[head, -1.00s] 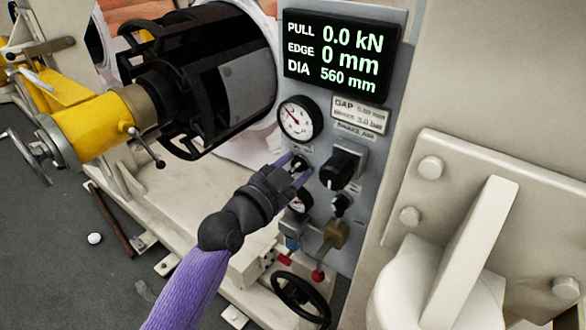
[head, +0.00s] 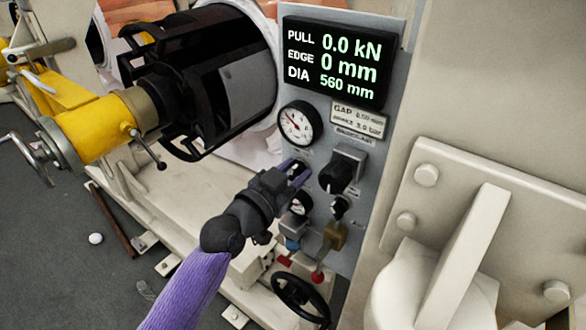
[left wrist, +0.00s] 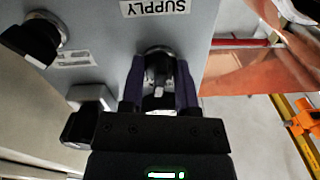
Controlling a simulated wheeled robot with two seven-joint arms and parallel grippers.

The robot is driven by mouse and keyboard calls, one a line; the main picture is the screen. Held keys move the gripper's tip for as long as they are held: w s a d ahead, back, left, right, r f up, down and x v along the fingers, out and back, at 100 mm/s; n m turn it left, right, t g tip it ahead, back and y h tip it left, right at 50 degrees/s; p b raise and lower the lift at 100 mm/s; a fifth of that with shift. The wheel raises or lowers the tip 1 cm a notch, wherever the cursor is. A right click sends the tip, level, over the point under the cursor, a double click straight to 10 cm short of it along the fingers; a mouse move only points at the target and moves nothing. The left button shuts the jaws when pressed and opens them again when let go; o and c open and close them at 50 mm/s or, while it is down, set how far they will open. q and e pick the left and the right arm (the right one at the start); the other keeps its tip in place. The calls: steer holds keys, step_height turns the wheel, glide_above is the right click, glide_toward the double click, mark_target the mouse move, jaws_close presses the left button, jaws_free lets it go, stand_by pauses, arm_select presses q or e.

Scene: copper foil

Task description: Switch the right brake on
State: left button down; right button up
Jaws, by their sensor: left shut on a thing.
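My left gripper (head: 297,173) reaches the grey control panel (head: 345,230) from the lower left. In the left wrist view its two purple fingers (left wrist: 160,78) stand on either side of a small dark knob with a pale pointer (left wrist: 158,92) and are shut on it. In the head view the fingers mostly hide this knob, which sits below the round gauge (head: 299,125). A larger black rotary switch (head: 336,174) is just to its right, and a smaller black knob (head: 340,207) is below that. No label reading right brake can be made out. My right gripper is out of view.
The display (head: 335,60) reads pull 0.0 kN, edge 0 mm, dia 560 mm. A SUPPLY label (left wrist: 155,8) appears upside down. A black reel hub (head: 215,80) stands left, a pale bracket (head: 470,240) right.

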arm_select(q)
steer(key=n+p, duration=0.1)
steer(key=n, duration=0.3)
steer(key=shift+n, duration=2.2)
steer(key=c, duration=0.7)
jaws_free()
steer(key=p+v, duration=0.2)
steer(key=v, duration=0.8)
